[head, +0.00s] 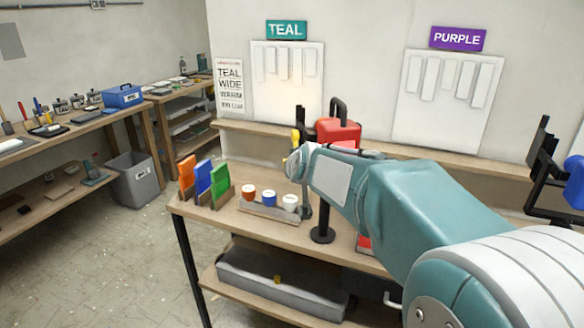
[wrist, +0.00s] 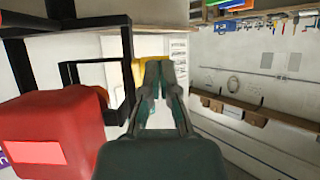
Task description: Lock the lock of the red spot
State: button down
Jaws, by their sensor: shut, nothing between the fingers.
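A red block-shaped body (head: 338,131) with a black loop on top stands on the bench beneath the teal sign, partly hidden by my arm. In the wrist view the red body (wrist: 50,125) fills the left side, beside a black bar frame (wrist: 95,72). A yellow part (wrist: 140,72) lies right at my fingertips; it also shows in the head view (head: 295,138). My gripper (wrist: 160,64) has its fingers together, to the right of the red body. I cannot tell whether the gripper touches the yellow part, or whether the lock is closed.
Orange, blue and green holders (head: 205,183) and a tray (head: 265,210) with small cups stand on the bench's left part. A blue body (head: 574,182) on a black stand is at the far right. Floor (head: 120,255) is clear at the left.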

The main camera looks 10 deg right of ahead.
jog(key=shift+r, duration=0.8)
jog(key=shift+s, duration=0.1)
